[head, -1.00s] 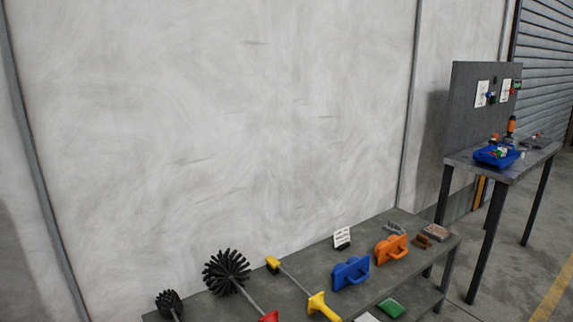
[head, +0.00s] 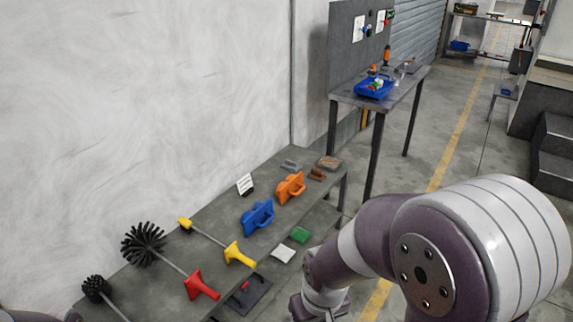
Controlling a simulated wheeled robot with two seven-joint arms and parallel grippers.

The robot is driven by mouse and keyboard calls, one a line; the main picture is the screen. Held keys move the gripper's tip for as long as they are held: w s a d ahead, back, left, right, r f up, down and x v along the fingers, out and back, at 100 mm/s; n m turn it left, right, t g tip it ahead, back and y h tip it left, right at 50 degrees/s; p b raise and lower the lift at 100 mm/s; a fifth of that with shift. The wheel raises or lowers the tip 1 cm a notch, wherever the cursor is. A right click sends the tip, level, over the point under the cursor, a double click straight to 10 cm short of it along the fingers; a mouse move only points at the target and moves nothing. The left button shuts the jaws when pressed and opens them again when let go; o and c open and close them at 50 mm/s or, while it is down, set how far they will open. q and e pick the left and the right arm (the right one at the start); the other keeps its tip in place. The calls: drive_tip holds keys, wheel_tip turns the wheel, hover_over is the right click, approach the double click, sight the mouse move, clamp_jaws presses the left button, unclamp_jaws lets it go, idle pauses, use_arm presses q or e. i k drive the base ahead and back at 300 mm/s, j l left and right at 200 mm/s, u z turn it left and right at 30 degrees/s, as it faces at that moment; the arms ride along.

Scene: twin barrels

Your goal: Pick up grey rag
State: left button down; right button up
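I cannot make out a thing that is plainly a grey rag. A small grey item (head: 291,165) lies on the table top near its back edge; it is too small to tell what it is. A pale grey-white flat piece (head: 283,254) lies on the lower shelf beside a green pad (head: 300,235). My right arm comes in from the right and reaches down to the bottom edge, close to the table's front; its gripper does not show. My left gripper is also out of view.
The grey table (head: 215,215) holds round black brushes (head: 143,244), red and yellow-handled tools (head: 201,287), a blue float (head: 257,217) and an orange float (head: 290,187). A taller table with a blue tray (head: 374,88) stands beyond. Open floor lies to the right.

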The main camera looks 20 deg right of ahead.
sight(291, 166)
drive_tip(key=z, duration=3)
drive_tip(key=u, duration=2.3)
drive_tip(key=i+l+z, duration=0.65)
drive_tip(key=i, duration=0.3)
drive_tip(key=i+z, duration=0.3)
drive_tip(key=i, duration=0.2)
drive_tip(key=i+u, duration=0.2)
drive_tip(key=i, duration=0.3)
drive_tip(key=i+l+u, duration=0.25)
drive_tip(key=i, duration=0.25)
drive_tip(key=i+l+u, duration=0.2)
drive_tip(key=i, duration=0.25)
drive_tip(key=i+u, duration=0.25)
drive_tip(key=u, duration=0.25)
drive_tip(key=i+l+u, duration=0.1)
drive_tip(key=i+u, duration=0.15)
drive_tip(key=u, duration=0.2)
drive_tip(key=i+l+u, duration=0.15)
drive_tip(key=u, duration=0.35)
drive_tip(key=i+l+u, duration=0.25)
drive_tip(key=u, duration=0.25)
drive_tip(key=i+l+u, duration=0.1)
drive_tip(key=l+u, duration=0.25)
drive_tip(key=u, duration=0.15)
